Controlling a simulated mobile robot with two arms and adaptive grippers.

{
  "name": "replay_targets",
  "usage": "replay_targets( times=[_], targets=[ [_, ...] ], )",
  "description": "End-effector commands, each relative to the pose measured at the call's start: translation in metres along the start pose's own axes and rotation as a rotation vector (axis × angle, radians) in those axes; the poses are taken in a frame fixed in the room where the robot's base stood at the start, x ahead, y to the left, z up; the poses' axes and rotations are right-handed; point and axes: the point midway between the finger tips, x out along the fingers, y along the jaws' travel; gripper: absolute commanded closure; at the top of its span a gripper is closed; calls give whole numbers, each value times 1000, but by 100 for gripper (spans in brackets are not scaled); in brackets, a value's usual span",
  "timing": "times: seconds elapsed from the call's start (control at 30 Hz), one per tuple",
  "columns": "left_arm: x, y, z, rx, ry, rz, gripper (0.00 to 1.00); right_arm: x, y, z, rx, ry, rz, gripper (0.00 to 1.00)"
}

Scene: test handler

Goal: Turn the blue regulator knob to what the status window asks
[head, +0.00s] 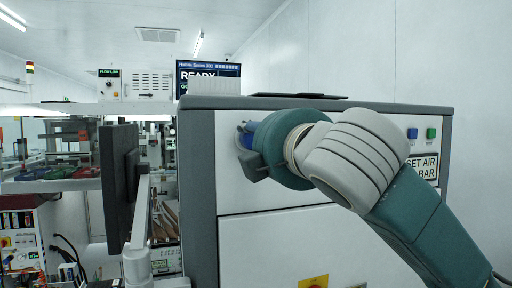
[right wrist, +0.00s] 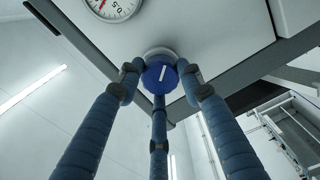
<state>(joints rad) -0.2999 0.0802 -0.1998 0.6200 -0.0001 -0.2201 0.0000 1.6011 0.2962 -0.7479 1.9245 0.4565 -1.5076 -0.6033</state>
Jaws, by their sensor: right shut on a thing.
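The blue regulator knob (head: 247,135) sits on the white front panel of the grey-edged machine, mostly hidden behind my right gripper (head: 250,150). In the right wrist view the knob (right wrist: 160,74) shows a white mark, close to upright and tilted slightly right. My right gripper (right wrist: 160,80) has its three blue fingers closed around the knob's rim. The status window (head: 208,76) stands behind the machine top; it reads READY, with its lower line cut off by a pale ribbed object. My left gripper is not in view.
A round pressure gauge (right wrist: 114,6) is cut off at the top of the wrist view; 0.5 is readable. A partly covered label (head: 424,168) reads "SET AIR" and "BAR". Blue (head: 412,133) and green (head: 431,133) buttons sit above it. A dark monitor (head: 120,185) stands at left.

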Motion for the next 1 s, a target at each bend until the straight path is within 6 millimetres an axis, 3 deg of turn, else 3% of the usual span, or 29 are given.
replay_targets(
  times=[0.4,1.0],
  targets=[
    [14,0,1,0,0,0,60,0,-1,3,267,-7,3,89],
    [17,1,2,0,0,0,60,1,-2,3,337,-8,-1,89]
  ],
)
